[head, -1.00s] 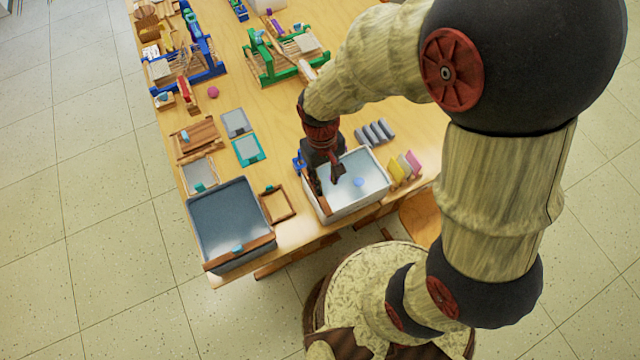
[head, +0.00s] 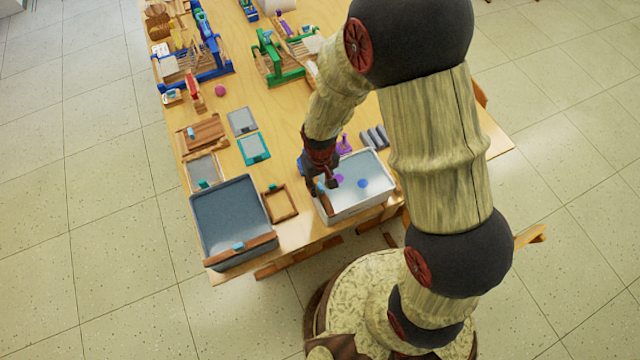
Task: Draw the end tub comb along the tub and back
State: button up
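A white tub (head: 362,212) holding pale liquid stands at the table's near edge, with a blue spot and a purple spot in it. A brown comb bar (head: 325,204) lies at its left end, with a small blue grip partly hidden by my gripper. My gripper (head: 323,186) points down over the left end of this tub, its fingers around or beside the blue grip. I cannot tell whether they touch it. A larger grey tub (head: 203,245) stands to the left, with another brown comb (head: 250,249) with a teal grip across its near end.
A small wooden frame (head: 279,216) lies between the tubs. Grey rolls (head: 375,137) lie behind the white tub, and a purple-handled item (head: 344,146) is near my wrist. A teal-edged panel (head: 253,163) and looms (head: 278,65) are farther back.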

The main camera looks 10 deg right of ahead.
jog(key=shift+c, duration=1)
grip_shut()
